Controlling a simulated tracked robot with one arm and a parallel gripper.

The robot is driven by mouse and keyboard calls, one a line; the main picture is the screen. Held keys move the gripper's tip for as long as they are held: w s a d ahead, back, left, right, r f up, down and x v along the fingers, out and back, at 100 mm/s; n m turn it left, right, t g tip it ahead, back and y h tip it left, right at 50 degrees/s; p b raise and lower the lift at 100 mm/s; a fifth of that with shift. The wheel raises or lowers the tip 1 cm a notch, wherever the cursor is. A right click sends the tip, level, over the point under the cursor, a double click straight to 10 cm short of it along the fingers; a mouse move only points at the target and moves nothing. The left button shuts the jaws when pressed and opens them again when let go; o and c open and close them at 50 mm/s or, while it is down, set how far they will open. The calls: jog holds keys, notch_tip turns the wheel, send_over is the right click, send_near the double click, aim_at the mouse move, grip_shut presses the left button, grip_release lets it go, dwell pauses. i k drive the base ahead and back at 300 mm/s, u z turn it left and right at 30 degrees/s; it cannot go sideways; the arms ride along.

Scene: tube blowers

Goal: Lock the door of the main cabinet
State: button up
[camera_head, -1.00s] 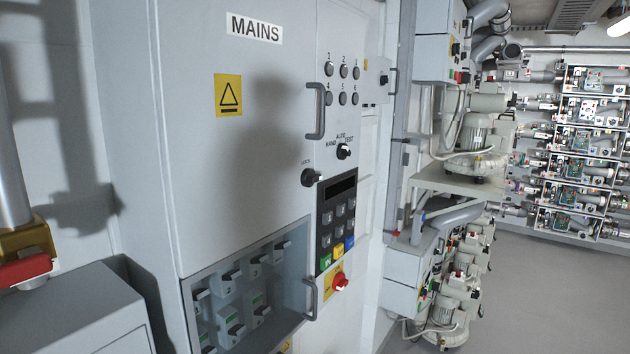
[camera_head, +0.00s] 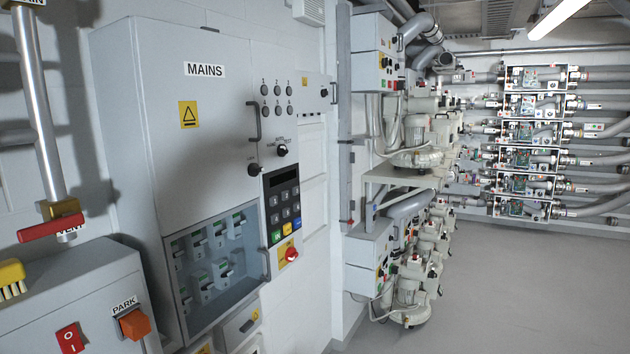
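The main cabinet (camera_head: 125,120) is a tall light-grey box at left centre, labelled MAINS. Its door (camera_head: 215,130) looks closed and carries a yellow warning sign and a vertical handle (camera_head: 255,122) at its right edge. A dark round lock knob (camera_head: 255,170) sits below the handle, with a small label above it that is too small to read now. A lower window (camera_head: 218,265) with its own handle shows several switches behind it. My gripper is not in view, so its state is hidden.
Right of the door are a selector knob (camera_head: 282,151), a keypad (camera_head: 285,200) and a red rotary switch (camera_head: 291,254). A grey box (camera_head: 60,310) with an orange PARK knob (camera_head: 134,323) stands front left. Blowers (camera_head: 412,290) line the wall. The floor (camera_head: 530,290) at right is clear.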

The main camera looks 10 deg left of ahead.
aim_at(254, 169)
jog(key=k, duration=0.35)
jog(key=z, duration=0.9)
jog(key=i, duration=1.2)
jog(key=u, duration=0.65)
jog(key=i, duration=1.05)
jog(key=u, duration=0.8)
